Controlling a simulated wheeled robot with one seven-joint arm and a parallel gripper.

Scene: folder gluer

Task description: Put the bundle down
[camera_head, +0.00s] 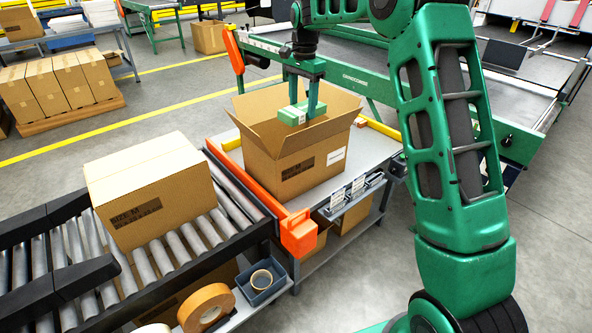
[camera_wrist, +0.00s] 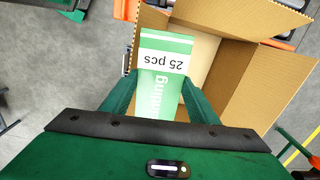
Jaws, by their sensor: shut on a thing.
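The bundle (camera_head: 294,115) is a flat green and white pack. In the wrist view the bundle (camera_wrist: 165,65) shows a "25 pcs" label and sits between my fingers. My gripper (camera_head: 306,108) is shut on it and points down over the open carton. The open carton (camera_head: 290,165) is brown, marked with a dark size label, and stands on a grey table with its flaps spread. In the wrist view the carton (camera_wrist: 245,85) lies around and below the bundle, with part of its inside bare. I cannot tell how far the bundle is above the carton's floor.
A closed carton (camera_head: 155,190) marked "SIZE M" sits on the roller conveyor (camera_head: 190,235) at left. An orange rail (camera_head: 245,185) edges the packing table (camera_head: 335,180). Tape rolls (camera_head: 207,308) lie at the front. A green machine (camera_head: 365,85) stands behind.

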